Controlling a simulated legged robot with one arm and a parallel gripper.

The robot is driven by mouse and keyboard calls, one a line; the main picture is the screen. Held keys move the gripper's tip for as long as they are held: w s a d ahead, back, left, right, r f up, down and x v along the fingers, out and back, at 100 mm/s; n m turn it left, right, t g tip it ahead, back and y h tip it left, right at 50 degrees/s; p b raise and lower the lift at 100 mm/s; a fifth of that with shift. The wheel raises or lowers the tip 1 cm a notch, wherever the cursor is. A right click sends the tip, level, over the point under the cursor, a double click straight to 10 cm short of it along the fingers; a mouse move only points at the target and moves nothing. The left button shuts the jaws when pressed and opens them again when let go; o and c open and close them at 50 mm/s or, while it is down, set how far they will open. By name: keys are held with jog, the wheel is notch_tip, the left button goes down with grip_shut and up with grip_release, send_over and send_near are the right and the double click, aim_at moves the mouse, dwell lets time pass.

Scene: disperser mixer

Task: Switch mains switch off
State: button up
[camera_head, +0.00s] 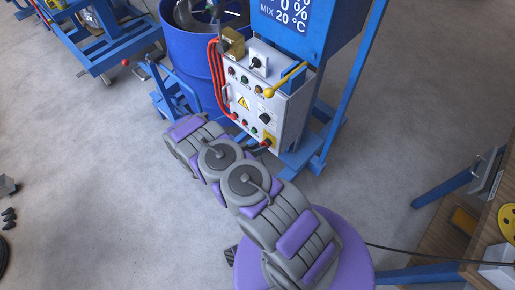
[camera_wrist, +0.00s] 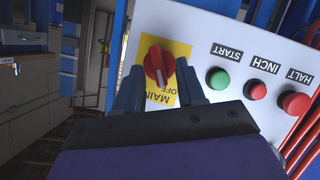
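The mains switch is a red rotary knob (camera_wrist: 158,64) with a white line, on a yellow label (camera_wrist: 181,50) at the left of the white panel in the wrist view. The label's words MAIN and OFF appear upside down and partly covered. The white line runs nearly up and down in the picture. My gripper (camera_wrist: 160,85) is open, its two dark fingers apart at the lower left and lower right of the knob. Contact with the knob cannot be told. In the head view, a yellow patch with red (camera_head: 268,142) shows at the panel's lower right; my fingers cannot be made out there.
A green START button (camera_wrist: 218,78), a red INCH button (camera_wrist: 256,90) and a red HALT button (camera_wrist: 295,103) sit right of the switch. The white control box (camera_head: 285,110) carries a yellow-knobbed lever (camera_head: 285,79). A blue drum (camera_head: 195,55) and red cables (camera_head: 216,78) are close by.

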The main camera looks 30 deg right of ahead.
grip_shut()
jog(key=shift+a, duration=0.1)
jog(key=shift+w+f+n+g+h, duration=0.15)
jog(key=shift+n+g+h, duration=0.15)
jog(key=shift+n, duration=0.45)
jog(key=shift+w+n+g+h, duration=0.1)
jog(key=shift+n+g+h, duration=0.1)
jog(key=shift+n+g, duration=0.4)
jog(key=shift+o, duration=0.2)
grip_release()
jog(key=p+v, duration=0.3)
jog(key=v, duration=1.4)
jog(key=shift+s+a, duration=0.15)
jog(key=shift+a, duration=0.2)
